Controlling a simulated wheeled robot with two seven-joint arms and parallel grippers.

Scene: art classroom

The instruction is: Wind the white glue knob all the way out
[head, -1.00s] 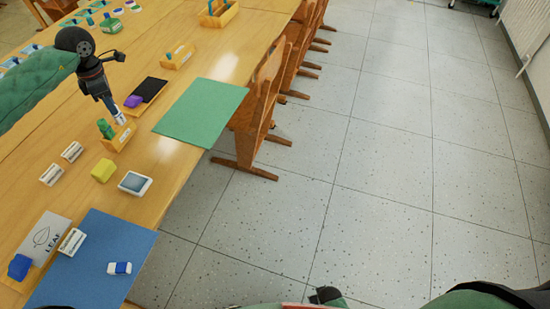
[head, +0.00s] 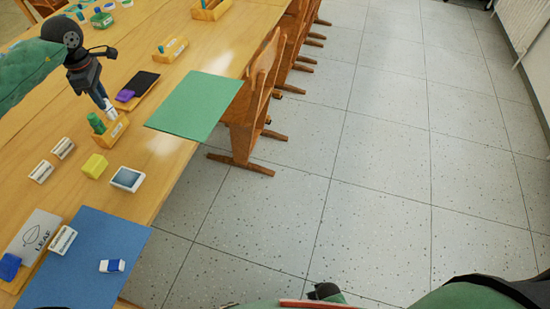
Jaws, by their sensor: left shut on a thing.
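My left gripper (head: 105,103) reaches in from the upper left and points down at a small wooden holder (head: 115,131) on the long table. It is shut on a small white piece (head: 109,110) at the holder's back edge, which looks like the white glue knob. The fingertips cover most of it, so how far it is wound out cannot be seen. A green glue stick (head: 96,123) stands in the same holder, just left of the gripper.
A black pad with a purple block (head: 125,96) lies just behind the holder. A yellow block (head: 95,166) and a white-framed pad (head: 127,179) are in front. A green sheet (head: 194,106) overhangs the table edge. Chairs (head: 262,90) stand along that side; the floor beyond is clear.

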